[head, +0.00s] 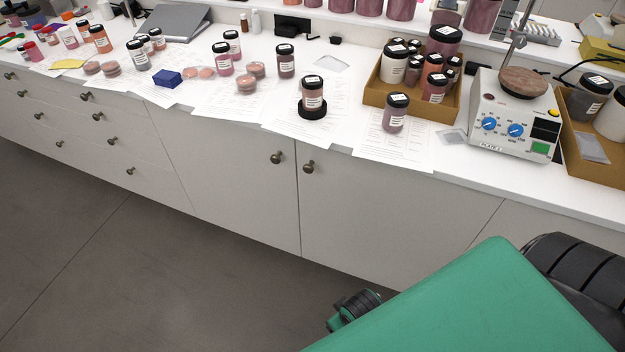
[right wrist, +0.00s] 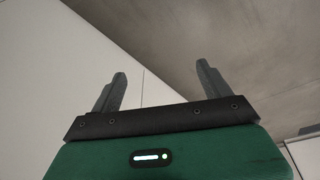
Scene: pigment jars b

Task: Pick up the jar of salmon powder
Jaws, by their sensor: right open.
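A jar with a black lid and salmon-coloured powder (head: 312,94) stands upright on a black round base near the front edge of the white counter. Its label is too small to read. Other jars of similar colour are an orange-pink one (head: 101,40) at the far left and some in the cardboard tray (head: 408,114). My right gripper (right wrist: 162,85) is open and empty in the right wrist view, with cabinet fronts and floor behind it. It is not near any jar. My left gripper is not in view.
A mauve jar (head: 395,114) stands in front of the tray. A hot plate device (head: 515,120) is to the right, with another box (head: 590,160) beyond it. A blue box (head: 167,78) and papers lie left. My green arm part covers the lower right.

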